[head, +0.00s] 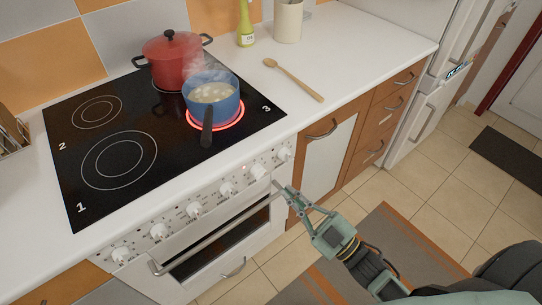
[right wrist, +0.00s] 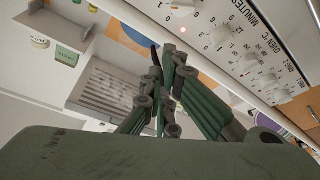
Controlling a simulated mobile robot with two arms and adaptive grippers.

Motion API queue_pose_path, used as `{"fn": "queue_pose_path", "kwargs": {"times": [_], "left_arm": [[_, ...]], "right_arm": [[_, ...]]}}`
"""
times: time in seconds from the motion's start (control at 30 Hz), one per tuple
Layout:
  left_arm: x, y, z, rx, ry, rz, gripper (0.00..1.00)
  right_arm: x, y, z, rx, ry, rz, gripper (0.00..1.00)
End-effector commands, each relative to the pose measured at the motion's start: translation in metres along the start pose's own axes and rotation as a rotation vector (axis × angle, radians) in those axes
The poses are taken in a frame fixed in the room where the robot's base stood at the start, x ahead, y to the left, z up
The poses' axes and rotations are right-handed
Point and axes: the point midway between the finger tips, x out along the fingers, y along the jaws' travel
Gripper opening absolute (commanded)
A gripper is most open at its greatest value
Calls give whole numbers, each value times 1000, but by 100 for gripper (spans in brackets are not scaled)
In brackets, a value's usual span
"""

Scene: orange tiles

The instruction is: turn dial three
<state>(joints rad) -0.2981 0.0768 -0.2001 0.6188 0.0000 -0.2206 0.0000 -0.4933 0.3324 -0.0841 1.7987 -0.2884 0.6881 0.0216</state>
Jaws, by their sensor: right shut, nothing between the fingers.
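The stove's front panel (head: 185,208) carries a row of several white knobs, among them the rightmost knob (head: 284,154) and its neighbour (head: 257,170). Their labels are too small in the head view to tell which is dial three. My right gripper (head: 279,187) is shut and empty, just below and in front of the right end of the panel, apart from the knobs. In the right wrist view its closed fingers (right wrist: 168,52) are beside the panel, where a knob (right wrist: 218,38) shows. Ring three (head: 231,124) glows red under a blue pot (head: 211,95). My left gripper is out of view.
The blue pot steams, and its dark handle points to the front. A red lidded pot (head: 172,58) stands behind it. The oven handle (head: 210,240) sticks out below the panel. A wooden spoon (head: 294,80) lies on the counter.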

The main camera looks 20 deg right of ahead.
Motion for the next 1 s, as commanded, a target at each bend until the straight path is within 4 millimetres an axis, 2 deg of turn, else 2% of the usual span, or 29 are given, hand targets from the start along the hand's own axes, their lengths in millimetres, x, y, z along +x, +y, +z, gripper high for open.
{"fn": "queue_pose_path", "kwargs": {"times": [0.1, 0.2, 0.27, 0.4, 0.47, 0.53, 0.6, 0.63, 0.7, 0.87, 1.0], "left_arm": [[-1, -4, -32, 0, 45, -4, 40], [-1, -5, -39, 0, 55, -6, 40], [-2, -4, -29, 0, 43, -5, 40], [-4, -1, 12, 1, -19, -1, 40], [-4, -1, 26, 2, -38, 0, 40], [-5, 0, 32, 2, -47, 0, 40], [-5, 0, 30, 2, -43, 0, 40], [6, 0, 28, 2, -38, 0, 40], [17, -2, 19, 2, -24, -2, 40], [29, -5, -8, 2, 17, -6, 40], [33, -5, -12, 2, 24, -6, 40]], "right_arm": [[2, -3, -4, -36, 3, -15, 0], [16, -3, -5, -36, 6, -13, 0], [27, -2, -5, -36, 6, -13, 0], [58, -3, -5, -34, 7, -11, 0], [71, -3, -5, -35, 7, -12, 0], [86, -3, -5, -34, 6, -12, 0], [101, -3, -4, -34, 5, -12, 0], [94, -7, 8, -35, -1, -14, 0], [89, -7, 18, -34, -1, -15, 0], [85, -5, 30, -33, 1, -14, 0], [83, -4, 34, -33, 2, -13, 0]]}}
